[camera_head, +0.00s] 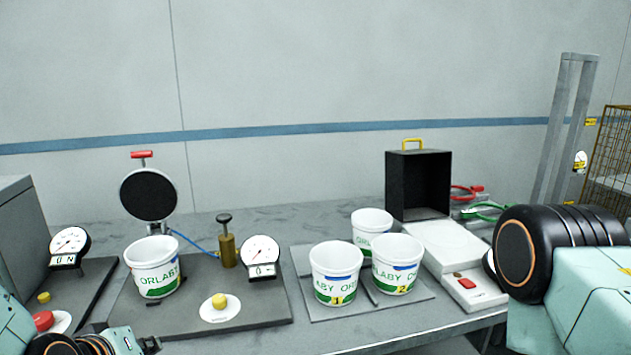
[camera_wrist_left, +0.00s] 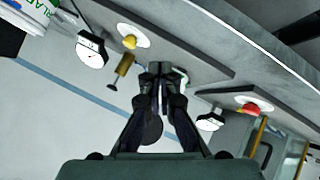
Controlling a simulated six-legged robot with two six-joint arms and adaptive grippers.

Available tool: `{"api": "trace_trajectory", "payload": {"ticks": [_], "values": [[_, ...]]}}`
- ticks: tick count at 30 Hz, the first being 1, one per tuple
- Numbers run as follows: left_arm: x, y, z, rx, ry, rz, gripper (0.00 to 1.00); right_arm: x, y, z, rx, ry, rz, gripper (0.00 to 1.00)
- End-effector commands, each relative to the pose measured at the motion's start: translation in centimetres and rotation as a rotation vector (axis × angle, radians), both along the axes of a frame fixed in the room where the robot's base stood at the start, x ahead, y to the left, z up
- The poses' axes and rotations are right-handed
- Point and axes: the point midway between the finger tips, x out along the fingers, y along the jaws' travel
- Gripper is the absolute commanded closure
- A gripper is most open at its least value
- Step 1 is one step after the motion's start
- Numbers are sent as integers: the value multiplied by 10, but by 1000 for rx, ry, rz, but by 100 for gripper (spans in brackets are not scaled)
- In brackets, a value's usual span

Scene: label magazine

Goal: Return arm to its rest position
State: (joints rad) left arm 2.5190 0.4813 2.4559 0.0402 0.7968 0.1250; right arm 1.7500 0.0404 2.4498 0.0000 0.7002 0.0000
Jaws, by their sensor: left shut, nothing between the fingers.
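My left gripper (camera_head: 148,344) shows at the bottom left of the head view, low in front of the grey plate with the round black press. In the left wrist view the left gripper (camera_wrist_left: 160,72) has its fingers together with nothing between them. Part of my left arm shows at the bottom left corner. My right arm fills the right side of the head view; its gripper is not visible.
A white tub (camera_head: 153,268) stands on the press plate (camera_head: 240,312). Several more tubs stand around a second plate (camera_head: 345,308). Gauges (camera_head: 261,255), a yellow button (camera_head: 219,301) and a red button (camera_head: 43,320) are near the left gripper. An open black box (camera_head: 419,180) stands behind.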

Motion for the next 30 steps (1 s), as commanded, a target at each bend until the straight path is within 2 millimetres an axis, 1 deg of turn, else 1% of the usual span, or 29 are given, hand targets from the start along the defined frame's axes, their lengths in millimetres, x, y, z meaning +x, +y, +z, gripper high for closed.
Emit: {"api": "trace_trajectory", "payload": {"ticks": [1,2,3,5,6,8,9,11,12,14,15,18,21,22,25,30], "values": [[-15,-5,-41,46,73,-52,100,0,0,-15,0,1,0,69],[-23,-8,-59,70,111,-82,100,0,0,-20,0,1,0,69],[-35,-11,-82,99,162,-121,100,0,0,-26,0,1,0,69],[-55,-16,-117,139,238,-179,100,0,0,-35,0,1,1,69],[-69,-18,-139,163,287,-217,100,0,0,-41,0,1,1,69],[-91,-23,-171,193,362,-274,100,0,0,-51,0,1,1,69],[-107,-25,-192,209,412,-309,100,0,0,-57,0,1,1,69],[-132,-29,-222,231,484,-360,100,0,0,-67,0,0,1,69],[-149,-31,-241,241,532,-391,100,0,0,-73,0,0,1,69],[-176,-33,-269,253,601,-433,100,0,0,-83,0,0,0,69],[-193,-35,-285,260,643,-458,100,0,0,-88,0,0,0,69],[-231,-38,-316,270,730,-511,100,0,0,-100,0,1,0,69],[-258,-40,-334,271,788,-542,100,0,0,-107,0,1,0,69],[-264,-40,-337,270,801,-546,100,0,0,-108,0,1,0,69],[-274,-40,-342,264,824,-552,100,0,0,-110,0,1,0,69],[-276,-40,-341,263,826,-550,100,0,0,-109,0,0,0,69]]}}
